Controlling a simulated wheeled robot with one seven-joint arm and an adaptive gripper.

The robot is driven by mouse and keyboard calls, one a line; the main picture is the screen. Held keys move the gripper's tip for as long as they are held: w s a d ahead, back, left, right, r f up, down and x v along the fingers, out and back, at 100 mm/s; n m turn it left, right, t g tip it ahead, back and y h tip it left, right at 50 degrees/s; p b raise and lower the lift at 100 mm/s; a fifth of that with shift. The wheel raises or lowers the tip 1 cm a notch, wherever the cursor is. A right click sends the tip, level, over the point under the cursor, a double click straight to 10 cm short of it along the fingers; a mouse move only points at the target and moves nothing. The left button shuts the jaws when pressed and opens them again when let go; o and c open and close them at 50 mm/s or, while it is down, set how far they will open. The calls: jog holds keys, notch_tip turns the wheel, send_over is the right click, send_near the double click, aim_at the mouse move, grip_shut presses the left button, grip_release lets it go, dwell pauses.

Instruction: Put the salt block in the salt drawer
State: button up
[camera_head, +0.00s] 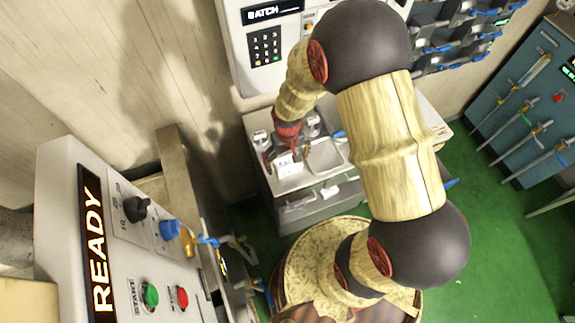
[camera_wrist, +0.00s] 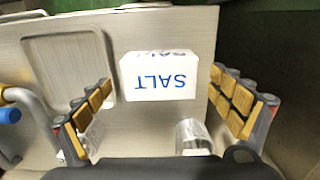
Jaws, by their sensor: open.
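The salt block (camera_wrist: 160,88) is white with blue SALT lettering. It sits on the metal counter (camera_wrist: 190,30) beside a recessed basin. In the head view the salt block (camera_head: 287,166) shows small on the counter at my gripper. My gripper (camera_wrist: 160,80) is open, with yellow-padded fingers on the left and right of the block. Gaps show between block and fingers, so it is not gripped. In the head view my gripper (camera_head: 288,142) points down at the counter. Drawer-like fronts (camera_head: 300,208) show below the counter; I cannot tell which is the salt drawer.
A basin (camera_head: 288,184) is set into the counter, with a blue-handled tap (camera_wrist: 10,105) at the left in the wrist view. A clear cylinder (camera_wrist: 193,137) stands close in front of the block. A READY control panel (camera_head: 130,235) stands at left; green floor (camera_head: 490,235) is open at right.

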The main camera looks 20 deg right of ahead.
notch_tip(320, 180, down, 2)
jog(key=shift+f, duration=0.2)
jog(key=shift+c, duration=0.3)
jog(key=c, duration=1.6)
jog(key=shift+r, duration=0.1)
jog(key=shift+c, duration=1.1)
